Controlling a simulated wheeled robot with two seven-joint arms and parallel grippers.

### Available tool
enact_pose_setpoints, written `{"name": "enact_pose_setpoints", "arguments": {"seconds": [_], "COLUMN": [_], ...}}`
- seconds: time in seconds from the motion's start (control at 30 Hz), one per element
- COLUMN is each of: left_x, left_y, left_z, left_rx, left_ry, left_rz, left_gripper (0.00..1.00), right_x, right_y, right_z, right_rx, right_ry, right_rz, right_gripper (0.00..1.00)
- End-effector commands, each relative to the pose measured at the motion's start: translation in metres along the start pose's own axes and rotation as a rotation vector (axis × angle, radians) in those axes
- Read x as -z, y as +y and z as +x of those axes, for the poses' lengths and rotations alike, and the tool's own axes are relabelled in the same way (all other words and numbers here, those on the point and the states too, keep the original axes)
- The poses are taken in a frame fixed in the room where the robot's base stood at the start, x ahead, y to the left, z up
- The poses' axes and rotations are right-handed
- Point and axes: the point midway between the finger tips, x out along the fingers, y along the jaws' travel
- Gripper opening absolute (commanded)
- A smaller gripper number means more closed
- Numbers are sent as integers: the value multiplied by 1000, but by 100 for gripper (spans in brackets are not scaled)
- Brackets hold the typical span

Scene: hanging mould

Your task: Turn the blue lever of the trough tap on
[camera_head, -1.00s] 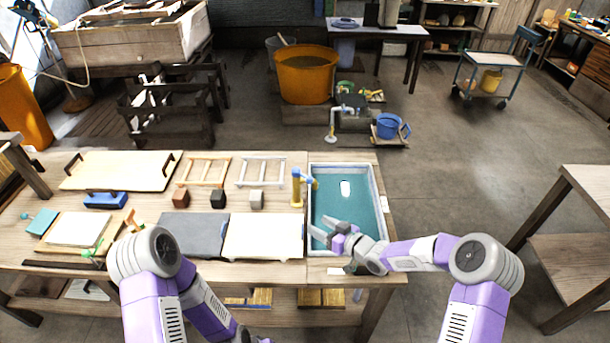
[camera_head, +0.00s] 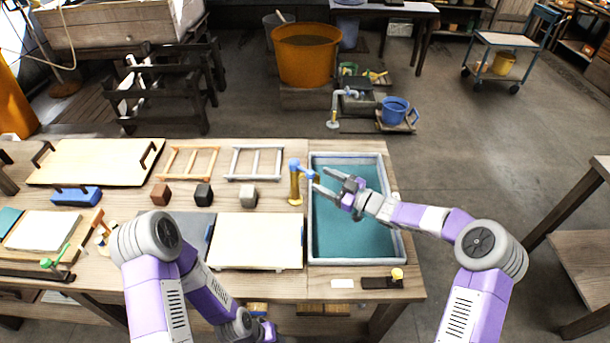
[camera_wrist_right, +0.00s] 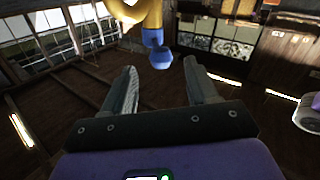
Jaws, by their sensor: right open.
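The trough tap (camera_head: 295,187) is a brass post at the left edge of the trough (camera_head: 399,236), with blue parts at its top and on the end reaching over the basin. The blue lever (camera_head: 295,165) seems to be the top piece. My right gripper (camera_head: 322,181) is open and empty over the trough, just right of the tap, fingers pointing at it. In the right wrist view, a blue tap part (camera_wrist_right: 160,57) shows ahead between the open fingers, apart from them, below a brass piece (camera_wrist_right: 140,12). My left gripper (camera_head: 266,331) is low at the table's front; its fingers are unclear.
A cream panel (camera_head: 255,241) lies left of the trough. Wooden frames and several small blocks (camera_head: 204,193) stand behind it. A white piece (camera_head: 342,283) and a dark block with a yellow knob (camera_head: 381,282) lie in front of the trough.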

Motion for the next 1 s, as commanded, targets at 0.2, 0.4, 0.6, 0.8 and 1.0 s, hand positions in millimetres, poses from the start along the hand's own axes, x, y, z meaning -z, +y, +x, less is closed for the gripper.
{"name": "enact_pose_setpoints", "arguments": {"seconds": [0.2,0.4,0.6,0.8,1.0], "left_x": [0,0,0,0,0], "left_y": [-2,-3,-3,-3,-3], "left_z": [4,7,9,9,9], "left_rx": [0,0,0,0,0], "left_ry": [0,0,0,0,0], "left_rz": [0,0,0,0,0], "left_gripper": [43,43,43,43,43], "right_x": [-2,-2,-2,-2,-2], "right_y": [-1,-1,-1,-1,-1], "right_z": [21,53,72,76,76], "right_rx": [2,1,1,0,0], "right_ry": [3,3,1,0,0], "right_rz": [0,0,-1,0,0], "right_gripper": [58,58,58,58,46]}}
